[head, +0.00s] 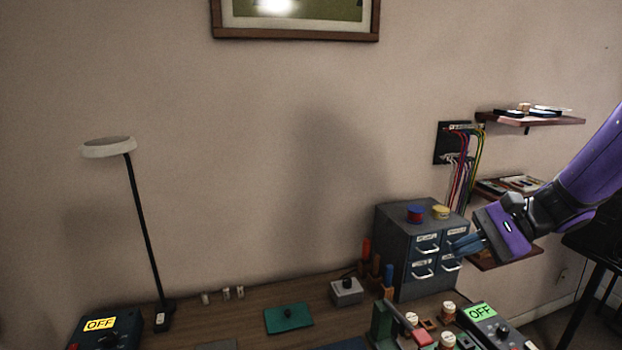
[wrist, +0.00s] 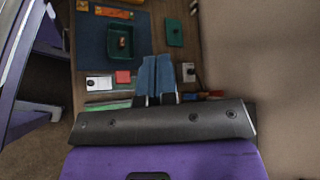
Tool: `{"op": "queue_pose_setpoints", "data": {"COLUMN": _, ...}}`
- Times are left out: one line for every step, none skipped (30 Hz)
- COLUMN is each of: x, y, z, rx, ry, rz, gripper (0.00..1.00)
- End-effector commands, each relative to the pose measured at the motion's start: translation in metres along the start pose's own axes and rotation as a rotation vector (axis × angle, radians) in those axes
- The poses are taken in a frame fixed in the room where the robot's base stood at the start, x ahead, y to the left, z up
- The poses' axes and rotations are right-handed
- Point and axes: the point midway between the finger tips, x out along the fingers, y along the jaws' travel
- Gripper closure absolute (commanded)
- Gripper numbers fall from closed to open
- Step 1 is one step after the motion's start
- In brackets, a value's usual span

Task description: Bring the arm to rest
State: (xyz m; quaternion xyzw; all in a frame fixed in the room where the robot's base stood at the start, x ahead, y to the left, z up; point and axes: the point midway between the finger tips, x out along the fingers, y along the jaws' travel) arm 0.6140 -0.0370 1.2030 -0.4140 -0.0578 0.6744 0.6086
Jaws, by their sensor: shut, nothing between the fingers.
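My purple arm (head: 590,165) reaches in from the right edge of the head view. My gripper (head: 458,246) is shut and empty, its blue fingers pointing left in front of the grey drawer cabinet (head: 392,240). I cannot tell whether the fingers touch the cabinet. In the wrist view the two blue fingers (wrist: 156,62) lie side by side above the workbench.
Shelves (head: 530,119) hang at right. The wall space left of the cabinet is clear.

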Motion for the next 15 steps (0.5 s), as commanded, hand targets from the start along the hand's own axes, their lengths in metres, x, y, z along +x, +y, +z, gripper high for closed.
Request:
{"op": "queue_pose_setpoints", "data": {"x": 0.0, "y": 0.003, "z": 0.015, "rx": -0.053, "ry": 0.028, "rz": 0.055, "gripper": 1.0}}
{"op": "queue_pose_setpoints", "data": {"x": 0.0, "y": 0.005, "z": 0.022, "rx": -0.082, "ry": 0.043, "rz": 0.087, "gripper": 1.0}}
{"op": "queue_pose_setpoints", "data": {"x": -0.001, "y": 0.009, "z": 0.031, "rx": -0.119, "ry": 0.065, "rz": 0.13, "gripper": 1.0}}
{"op": "queue_pose_setpoints", "data": {"x": -0.002, "y": 0.011, "z": 0.038, "rx": -0.149, "ry": 0.081, "rz": 0.162, "gripper": 1.0}}
{"op": "queue_pose_setpoints", "data": {"x": -0.003, "y": 0.014, "z": 0.044, "rx": -0.178, "ry": 0.097, "rz": 0.192, "gripper": 1.0}}
{"op": "queue_pose_setpoints", "data": {"x": -0.004, "y": 0.018, "z": 0.053, "rx": -0.217, "ry": 0.121, "rz": 0.233, "gripper": 1.0}}
{"op": "queue_pose_setpoints", "data": {"x": -0.006, "y": 0.021, "z": 0.059, "rx": -0.247, "ry": 0.14, "rz": 0.262, "gripper": 1.0}}
{"op": "queue_pose_setpoints", "data": {"x": -0.008, "y": 0.024, "z": 0.064, "rx": -0.276, "ry": 0.158, "rz": 0.291, "gripper": 1.0}}
{"op": "queue_pose_setpoints", "data": {"x": -0.01, "y": 0.028, "z": 0.072, "rx": -0.316, "ry": 0.184, "rz": 0.329, "gripper": 1.0}}
{"op": "queue_pose_setpoints", "data": {"x": -0.012, "y": 0.03, "z": 0.077, "rx": -0.345, "ry": 0.204, "rz": 0.356, "gripper": 1.0}}
{"op": "queue_pose_setpoints", "data": {"x": -0.014, "y": 0.034, "z": 0.083, "rx": -0.375, "ry": 0.222, "rz": 0.383, "gripper": 1.0}}
{"op": "queue_pose_setpoints", "data": {"x": -0.017, "y": 0.037, "z": 0.089, "rx": -0.415, "ry": 0.25, "rz": 0.418, "gripper": 1.0}}
{"op": "queue_pose_setpoints", "data": {"x": -0.019, "y": 0.04, "z": 0.094, "rx": -0.445, "ry": 0.271, "rz": 0.443, "gripper": 1.0}}
{"op": "queue_pose_setpoints", "data": {"x": -0.022, "y": 0.043, "z": 0.099, "rx": -0.475, "ry": 0.292, "rz": 0.468, "gripper": 1.0}}
{"op": "queue_pose_setpoints", "data": {"x": -0.026, "y": 0.046, "z": 0.105, "rx": -0.516, "ry": 0.321, "rz": 0.499, "gripper": 1.0}}
